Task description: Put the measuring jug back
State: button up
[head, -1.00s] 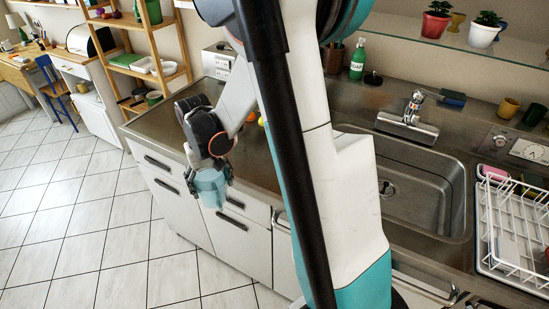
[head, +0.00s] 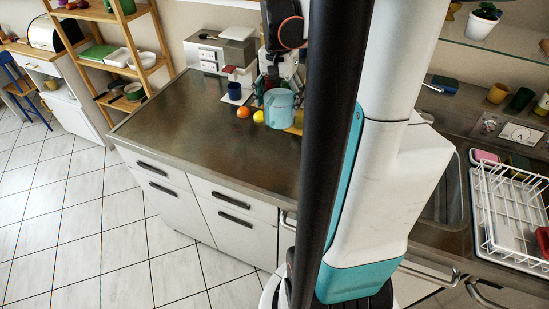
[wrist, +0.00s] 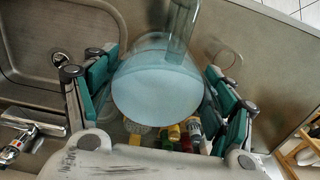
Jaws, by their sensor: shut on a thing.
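The measuring jug (head: 279,110) is a translucent light-blue vessel. In the head view it is held over the back right part of the steel worktop, and the black column covers the area just right of it. My gripper (head: 280,88) is shut on the jug from above. In the wrist view the jug (wrist: 155,92) fills the space between the teal finger pads, with its wide round end towards the camera. Whether its base touches the worktop cannot be told.
An orange (head: 243,112), a yellow fruit (head: 259,117) and a dark blue mug (head: 235,91) stand close left of the jug. A metal box-like appliance (head: 220,50) is behind. The worktop's front left (head: 190,130) is clear. A dish rack (head: 515,215) is at right.

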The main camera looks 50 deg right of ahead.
aim_at(279, 122)
notch_tip(279, 122, down, 20)
jog(key=b, duration=0.5)
jog(key=shift+s+d+r, duration=0.1)
jog(key=shift+r, duration=0.05)
jog(key=o, duration=1.9)
jog(key=shift+c, duration=0.2)
notch_tip(279, 122, up, 12)
jog(key=p, duration=0.3)
